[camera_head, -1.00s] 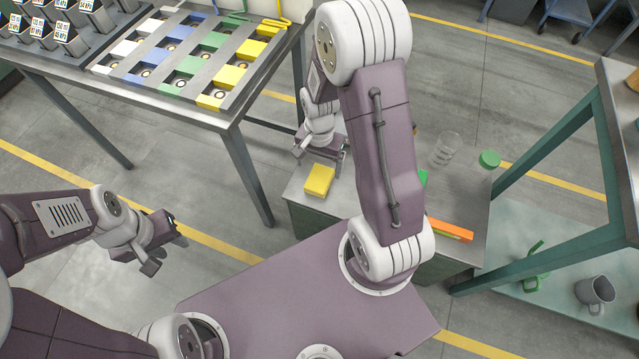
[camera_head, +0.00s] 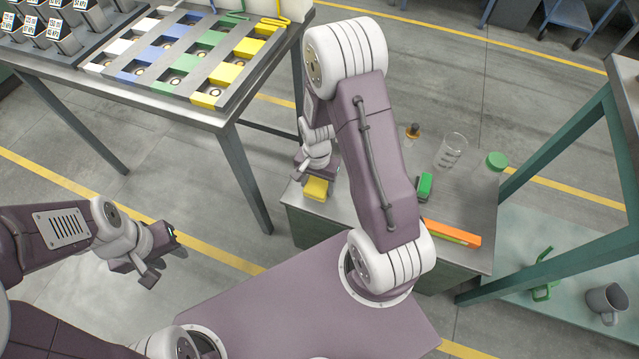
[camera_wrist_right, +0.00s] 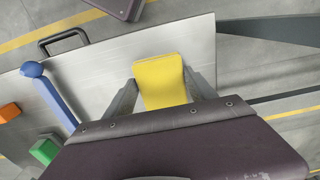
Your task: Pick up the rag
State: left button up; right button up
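The rag (camera_head: 315,190) is a yellow, folded, block-like piece lying near the left edge of the low cabinet's top. It also shows in the right wrist view (camera_wrist_right: 160,80). My right gripper (camera_head: 311,178) is just above it and hides part of it in the head view. In the right wrist view its fingers (camera_wrist_right: 162,92) stand apart, one on each side of the rag. I cannot tell if they touch it. My left gripper (camera_head: 160,262) is open and empty over the floor at the left.
The grey cabinet top (camera_head: 462,205) also bears a green block (camera_head: 425,186), an orange bar (camera_head: 452,232), a clear beaker (camera_head: 451,150) and a green-capped bottle (camera_head: 493,168). A blue-knobbed rod (camera_wrist_right: 47,93) shows in the right wrist view. A table with colored trays (camera_head: 190,55) stands left.

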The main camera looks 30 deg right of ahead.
aim_at(320, 187)
jog(key=c, duration=0.9)
jog(key=shift+o, duration=0.2)
jog(key=shift+r, duration=0.15)
jog(key=r+p, duration=0.1)
jog(key=r, duration=0.2)
jog(key=r+p, duration=0.1)
jog(key=shift+s+d+r+p, duration=0.2)
jog(key=shift+s+r+p, duration=0.1)
jog(key=shift+s+r, duration=0.05)
jog(key=s+d+r+b, duration=0.2)
jog(key=s+d+r, duration=0.3)
jog(key=s, duration=0.4)
jog(key=shift+s+r, duration=0.3)
jog(key=shift+r, duration=0.2)
